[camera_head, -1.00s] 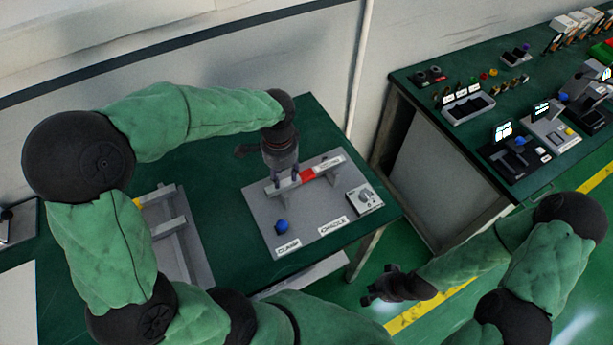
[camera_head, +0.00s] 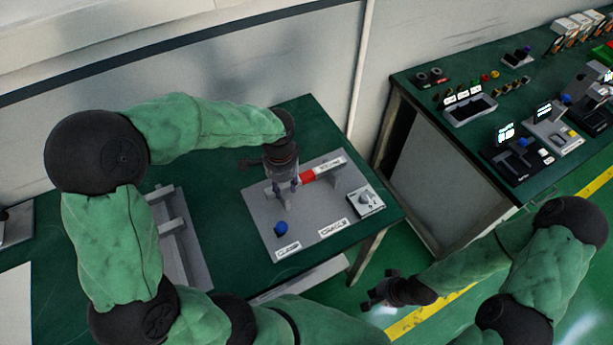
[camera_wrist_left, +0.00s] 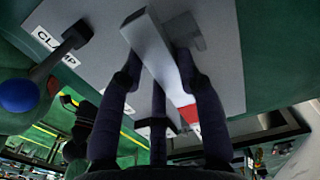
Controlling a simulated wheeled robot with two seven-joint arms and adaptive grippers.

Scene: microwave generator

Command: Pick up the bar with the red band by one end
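The grey bar with the red band (camera_head: 307,176) lies across supports on a grey plate (camera_head: 300,220) on the green table. My left gripper (camera_head: 281,192) points down over the bar's left end, left of the red band. My right gripper (camera_head: 376,291) is open and empty, off the table at the lower right.
A blue knob (camera_head: 281,228) and a CLAMP label (camera_head: 288,249) are at the plate's front left. A grey dial box (camera_head: 365,199) is at its right. A grey frame (camera_head: 178,235) stands left. A second bench (camera_head: 440,140) holds several devices.

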